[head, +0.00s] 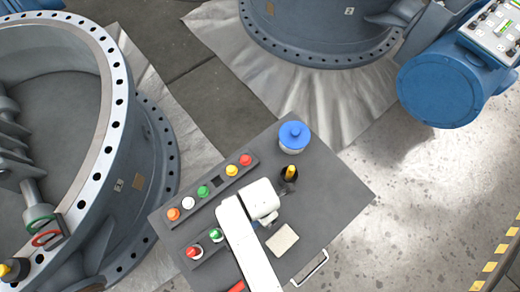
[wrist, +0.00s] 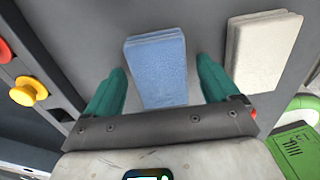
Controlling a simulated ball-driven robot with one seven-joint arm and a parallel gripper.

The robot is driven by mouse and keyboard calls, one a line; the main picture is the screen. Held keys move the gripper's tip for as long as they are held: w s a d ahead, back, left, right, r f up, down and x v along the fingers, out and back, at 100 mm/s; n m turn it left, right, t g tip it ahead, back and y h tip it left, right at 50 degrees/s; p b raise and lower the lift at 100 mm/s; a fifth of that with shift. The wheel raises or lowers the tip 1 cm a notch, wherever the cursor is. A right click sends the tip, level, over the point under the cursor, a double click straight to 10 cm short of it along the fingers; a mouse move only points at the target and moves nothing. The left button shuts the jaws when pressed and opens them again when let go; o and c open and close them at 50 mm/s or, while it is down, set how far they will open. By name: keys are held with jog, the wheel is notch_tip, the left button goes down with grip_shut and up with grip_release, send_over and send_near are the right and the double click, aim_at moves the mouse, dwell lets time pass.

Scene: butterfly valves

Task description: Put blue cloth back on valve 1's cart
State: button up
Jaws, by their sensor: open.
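The blue cloth (wrist: 156,70) is a flat folded rectangle lying on the grey cart top in the wrist view. My gripper (wrist: 160,88) is open, with its teal fingers on either side of the cloth and a gap visible on both sides. The near end of the cloth is hidden behind the gripper body. In the head view, my white arm reaches over the cart (head: 335,200) and largely hides the cloth. Which valve is number 1 is not readable with certainty.
A beige cloth (wrist: 264,50) lies right of the blue one; it also shows in the head view (head: 282,240). The cart carries a blue-lidded jar (head: 294,138), a yellow-handled item (head: 290,174) and rows of coloured buttons (head: 210,186). Large valves stand left (head: 130,170) and behind (head: 320,30).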

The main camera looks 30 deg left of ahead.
notch_tip(320, 180, up, 12)
jog(key=shift+r+p, duration=0.15)
jog(key=shift+p, duration=0.3)
jog(key=w+d+m, duration=0.2)
jog(key=d+m, duration=1.5)
jog(key=d, duration=0.3)
jog(key=s+d+m, duration=0.2)
jog(key=d+m, duration=0.3)
jog(key=s+d+r+m, duration=0.1)
jog(key=s+d+m, duration=0.1)
jog(key=d+m, duration=0.3)
jog(key=s+d+r+m+t, duration=0.1)
jog(key=s+d+m, duration=0.1)
jog(key=d+m, duration=0.3)
jog(key=shift+s+d+r+m, duration=0.25)
jog(key=shift+s+d+m, duration=0.1)
jog(key=shift+m, duration=0.05)
